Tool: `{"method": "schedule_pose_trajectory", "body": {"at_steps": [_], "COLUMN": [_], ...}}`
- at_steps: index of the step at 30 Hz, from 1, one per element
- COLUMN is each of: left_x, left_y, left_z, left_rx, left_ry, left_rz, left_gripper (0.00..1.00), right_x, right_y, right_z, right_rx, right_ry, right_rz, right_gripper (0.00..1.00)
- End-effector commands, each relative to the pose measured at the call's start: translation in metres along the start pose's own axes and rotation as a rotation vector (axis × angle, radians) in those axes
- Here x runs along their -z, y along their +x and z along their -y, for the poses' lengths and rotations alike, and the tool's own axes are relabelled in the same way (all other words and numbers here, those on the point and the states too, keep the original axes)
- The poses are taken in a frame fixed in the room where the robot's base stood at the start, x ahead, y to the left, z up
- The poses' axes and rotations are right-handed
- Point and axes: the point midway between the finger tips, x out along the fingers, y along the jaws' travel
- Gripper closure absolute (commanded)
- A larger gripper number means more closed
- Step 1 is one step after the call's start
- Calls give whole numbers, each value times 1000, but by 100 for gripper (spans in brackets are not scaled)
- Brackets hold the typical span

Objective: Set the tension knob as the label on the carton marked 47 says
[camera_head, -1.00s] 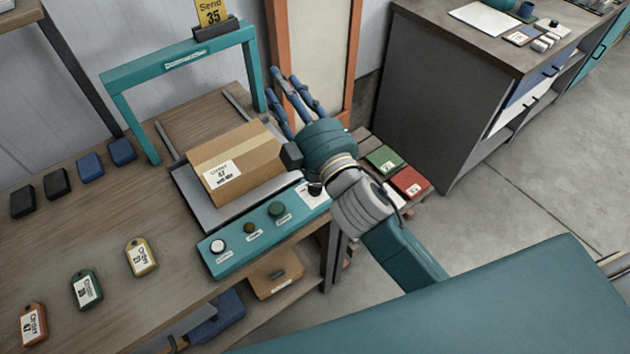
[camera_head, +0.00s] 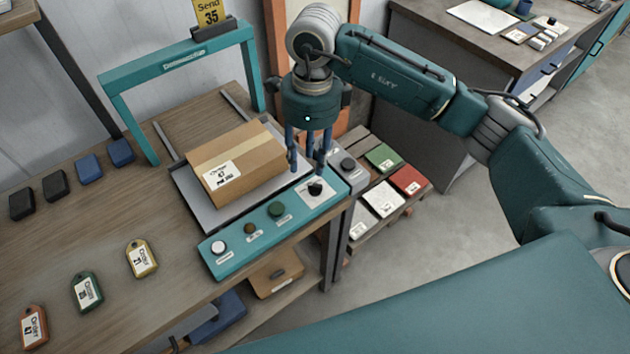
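The brown carton (camera_head: 236,165) sits on the grey plate of the bench, under tape. Its white label (camera_head: 222,175) shows 47 and a smaller line that I cannot read for sure. A black knob (camera_head: 315,188) sits on a white square at the right end of the teal control panel (camera_head: 232,258); I take it for the tension knob, but its setting is too small to read. My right gripper (camera_head: 309,168) points down just above and behind this knob, its blue fingers apart with nothing seen between them. Contact with the knob is not clear. My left gripper is not in view.
White, brown and green buttons (camera_head: 276,209) line the panel. A teal arch (camera_head: 180,62) stands behind the carton, with a yellow "Send 35" sign (camera_head: 209,14) above. Order tags (camera_head: 141,258) lie at the front left. Coloured blocks (camera_head: 408,181) lie on a low pallet at right.

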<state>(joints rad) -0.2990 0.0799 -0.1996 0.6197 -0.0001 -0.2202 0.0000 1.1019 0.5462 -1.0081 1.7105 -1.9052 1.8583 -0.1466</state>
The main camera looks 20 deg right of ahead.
Motion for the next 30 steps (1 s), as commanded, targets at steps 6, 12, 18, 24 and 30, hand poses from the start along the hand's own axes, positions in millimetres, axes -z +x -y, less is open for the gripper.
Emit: {"method": "schedule_pose_trajectory", "body": {"at_steps": [6,12,18,24,30], "left_x": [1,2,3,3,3], "left_y": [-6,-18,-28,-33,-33], "left_z": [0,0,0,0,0], "left_rx": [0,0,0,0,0], "left_ry": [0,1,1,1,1], "left_rz": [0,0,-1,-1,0], "left_gripper": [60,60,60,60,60], "right_x": [16,18,19,20,19], "right_y": [6,42,78,98,103], "right_z": [11,10,11,13,13], "right_rx": [29,24,27,28,29], "right_ry": [14,14,12,12,11], "right_rz": [-59,-58,-55,-53,-52], "right_gripper": [65,65,65,65,65]}}
